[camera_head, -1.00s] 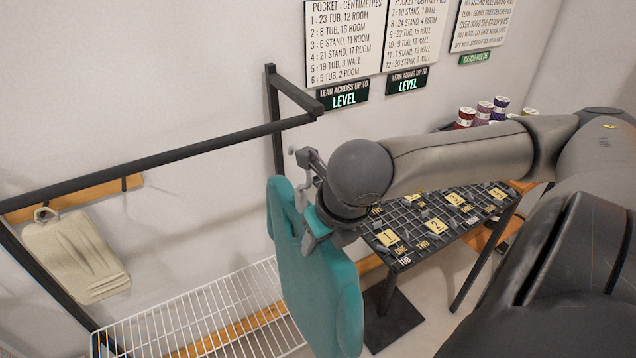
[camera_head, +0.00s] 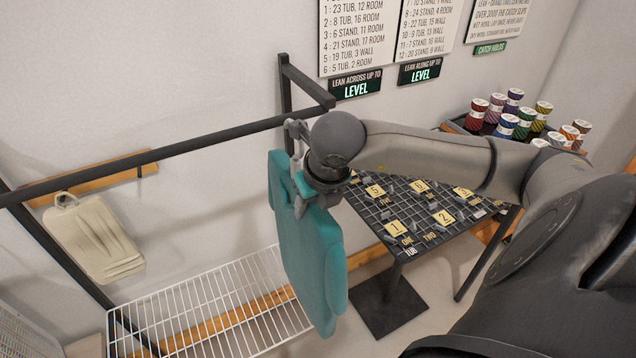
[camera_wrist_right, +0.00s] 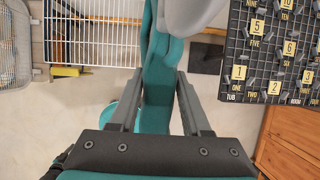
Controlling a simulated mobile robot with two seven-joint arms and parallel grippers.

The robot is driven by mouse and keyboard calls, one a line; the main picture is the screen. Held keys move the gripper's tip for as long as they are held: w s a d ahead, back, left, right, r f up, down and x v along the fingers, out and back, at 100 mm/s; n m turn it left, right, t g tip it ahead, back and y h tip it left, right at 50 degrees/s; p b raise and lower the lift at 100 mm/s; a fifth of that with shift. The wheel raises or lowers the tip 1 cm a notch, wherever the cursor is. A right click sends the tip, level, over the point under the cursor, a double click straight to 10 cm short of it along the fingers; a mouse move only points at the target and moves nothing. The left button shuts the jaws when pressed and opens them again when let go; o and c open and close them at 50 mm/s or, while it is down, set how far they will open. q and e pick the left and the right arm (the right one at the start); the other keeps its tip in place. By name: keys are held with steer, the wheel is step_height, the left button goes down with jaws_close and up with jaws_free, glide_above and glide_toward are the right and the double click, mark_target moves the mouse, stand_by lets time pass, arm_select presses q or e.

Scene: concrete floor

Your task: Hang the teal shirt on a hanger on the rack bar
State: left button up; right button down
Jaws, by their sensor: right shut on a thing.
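The teal shirt (camera_head: 308,255) hangs upright from my right gripper (camera_head: 303,195), which is shut at its top. The grey hanger hook (camera_head: 296,130) stands up beside the gripper. In the head view the hook overlaps the black rack bar (camera_head: 165,153) near its right end; I cannot tell whether it is over or touching the bar. In the right wrist view, the teal shirt (camera_wrist_right: 158,95) runs between the fingers of the right gripper (camera_wrist_right: 158,82), and a grey rounded part covers some of it. My left gripper is out of view.
A cream garment (camera_head: 92,238) hangs at the left. A white wire shelf (camera_head: 215,310) lies below the bar. A black grid table (camera_head: 410,218) with yellow number cards stands right of the shirt. Several coloured spools (camera_head: 507,122) stand in a tray behind it. Wall signs (camera_head: 357,40) hang above.

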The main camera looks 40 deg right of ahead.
mark_target(291, 176)
steer(key=shift+w+d+r+p, duration=0.1)
steer(key=shift+w+d+p, duration=0.15)
steer(key=shift+w, duration=1.1)
steer(key=shift+w+d+p, duration=0.15)
steer(key=shift+w+d, duration=0.2)
steer(key=shift+w, duration=1)
steer(key=shift+w+d, duration=0.25)
steer(key=shift+w, duration=0.7)
steer(key=shift+w+d, duration=0.2)
steer(key=shift+w, duration=0.7)
steer(key=shift+f+b, duration=1.1)
steer(key=shift+f, duration=0.1)
